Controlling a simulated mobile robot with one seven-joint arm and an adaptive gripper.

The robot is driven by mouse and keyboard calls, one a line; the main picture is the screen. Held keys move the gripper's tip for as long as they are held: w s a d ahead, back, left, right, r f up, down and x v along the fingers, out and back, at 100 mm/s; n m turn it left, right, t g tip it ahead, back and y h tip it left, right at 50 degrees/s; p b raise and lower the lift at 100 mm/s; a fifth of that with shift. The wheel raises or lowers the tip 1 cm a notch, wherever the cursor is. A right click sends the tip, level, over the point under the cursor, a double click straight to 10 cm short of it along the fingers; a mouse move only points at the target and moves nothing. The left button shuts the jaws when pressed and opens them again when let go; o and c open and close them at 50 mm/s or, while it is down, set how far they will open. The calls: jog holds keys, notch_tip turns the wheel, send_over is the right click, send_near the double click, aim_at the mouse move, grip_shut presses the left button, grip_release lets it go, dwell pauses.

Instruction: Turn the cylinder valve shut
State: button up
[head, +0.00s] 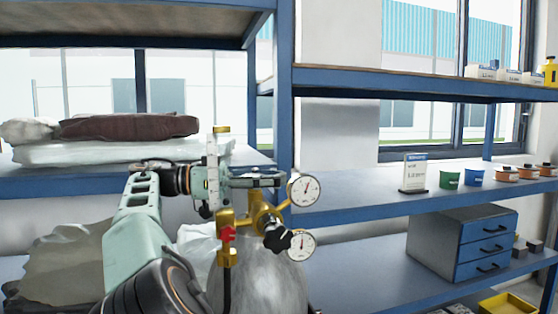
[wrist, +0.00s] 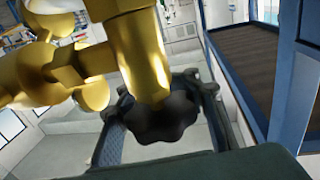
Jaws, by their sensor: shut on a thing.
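The grey gas cylinder (head: 262,288) stands upright in the lower middle of the head view, with a brass valve (head: 258,210) on top. My gripper (head: 266,180) reaches in from the left at the top of the valve. In the wrist view, the black lobed handwheel (wrist: 162,122) sits on the end of the brass stem (wrist: 138,50), between my two fingers (wrist: 160,112). My gripper is shut on this handwheel. In the head view the fingers mostly hide the handwheel. How far it is turned cannot be told.
Two round gauges, upper (head: 303,190) and lower (head: 299,244), sit just right of the valve. A blue shelf post (head: 284,90) stands close behind. Bags (head: 130,126) lie on the left shelf.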

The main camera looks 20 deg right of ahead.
jog(key=shift+s+a+r+m+g+y+p, duration=0.15)
jog(key=shift+m+g+p, duration=0.3)
jog(key=shift+g+p, duration=0.3)
jog(key=shift+s+f+m+g+y+p, duration=0.15)
jog(key=shift+m+g+p, duration=0.3)
jog(key=shift+g+p, duration=0.3)
jog(key=shift+s, duration=0.1)
jog(key=shift+c, duration=0.2)
jog(key=o, duration=1.4)
jog(key=shift+f+t+b, duration=0.15)
jog(key=shift+t+b, duration=0.15)
jog(key=shift+b, duration=0.15)
